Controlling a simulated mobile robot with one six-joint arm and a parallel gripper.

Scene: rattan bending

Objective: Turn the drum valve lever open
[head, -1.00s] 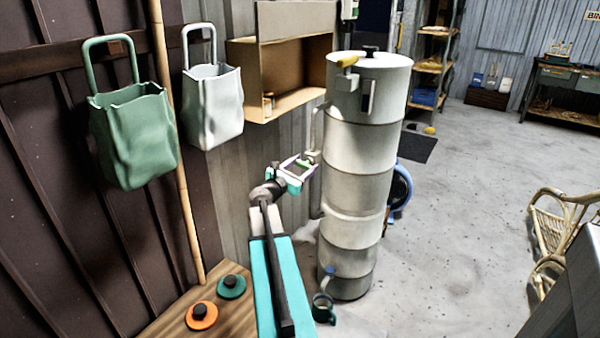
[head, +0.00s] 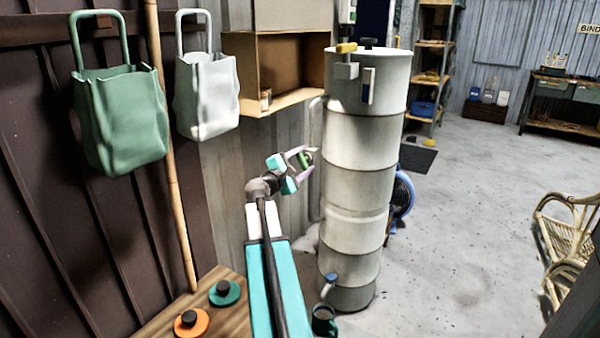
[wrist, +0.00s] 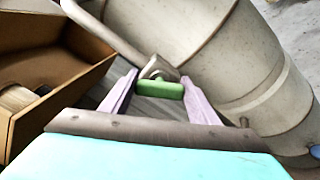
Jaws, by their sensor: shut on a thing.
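The drum (head: 368,190) is a tall, pale grey stack of ringed sections standing on the floor. A bent grey pipe (wrist: 100,35) runs along its side and ends in a grey fitting (wrist: 158,68). A short green lever (wrist: 160,90) sits at that fitting; it also shows small in the head view (head: 306,157). My gripper (wrist: 160,84) is shut on the green lever, with one pale purple finger at each end of it. In the head view my gripper (head: 304,162) is left of the drum at mid height. Finger contact is too small to see clearly.
A yellow handle (head: 346,47) is on the drum's top and a blue-handled tap (head: 330,277) near its foot, above a dark mug (head: 324,320). An open wooden box (head: 285,102) is on the wall, beside green (head: 122,120) and white (head: 207,95) bags. Open floor lies right.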

